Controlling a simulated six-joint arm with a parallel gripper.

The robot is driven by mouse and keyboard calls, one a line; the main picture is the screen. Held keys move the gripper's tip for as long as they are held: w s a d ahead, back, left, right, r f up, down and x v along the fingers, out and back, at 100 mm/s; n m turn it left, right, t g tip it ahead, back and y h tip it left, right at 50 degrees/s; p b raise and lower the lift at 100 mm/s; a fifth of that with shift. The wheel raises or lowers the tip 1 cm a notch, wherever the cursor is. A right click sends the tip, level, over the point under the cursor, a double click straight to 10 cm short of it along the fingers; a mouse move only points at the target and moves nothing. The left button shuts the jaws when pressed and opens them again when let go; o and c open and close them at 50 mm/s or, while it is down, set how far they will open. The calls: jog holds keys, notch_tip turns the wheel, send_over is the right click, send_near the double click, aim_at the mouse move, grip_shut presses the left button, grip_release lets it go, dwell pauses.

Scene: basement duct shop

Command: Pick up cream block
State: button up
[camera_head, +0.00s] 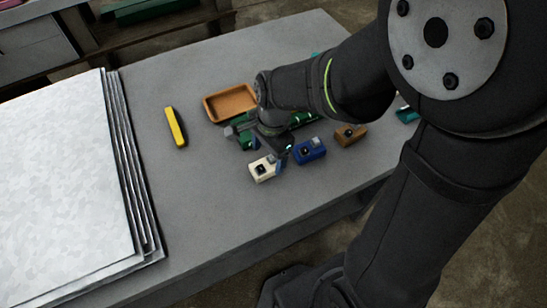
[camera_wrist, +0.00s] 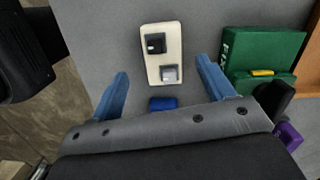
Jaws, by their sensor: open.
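The cream block (camera_head: 268,174) lies on the grey table, near its front edge in the head view. In the wrist view the cream block (camera_wrist: 160,60) is long, with a black piece and a pale grey piece on top. My gripper (camera_wrist: 162,67) is open, its two blue fingers apart on either side of the block's lower part in the picture. Neither finger appears to touch it. In the head view my gripper (camera_head: 266,155) is right at the block, partly hidden by my wrist. The height of the fingers above the table is unclear.
A blue block (camera_head: 310,151) and a brown block (camera_head: 350,135) stand to the right. A green case (camera_wrist: 262,52) is close beside the right finger. An orange tray (camera_head: 207,108) and a yellow bar (camera_head: 176,127) lie farther back. Stacked metal sheets (camera_head: 60,180) cover the left.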

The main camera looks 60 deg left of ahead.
aim_at(267, 164)
jog(key=shift+s+a+f, duration=0.15)
jog(key=shift+f, duration=2.4)
jog(key=c, duration=1.4)
jog(key=shift+o, duration=0.2)
jog(key=shift+r, duration=0.1)
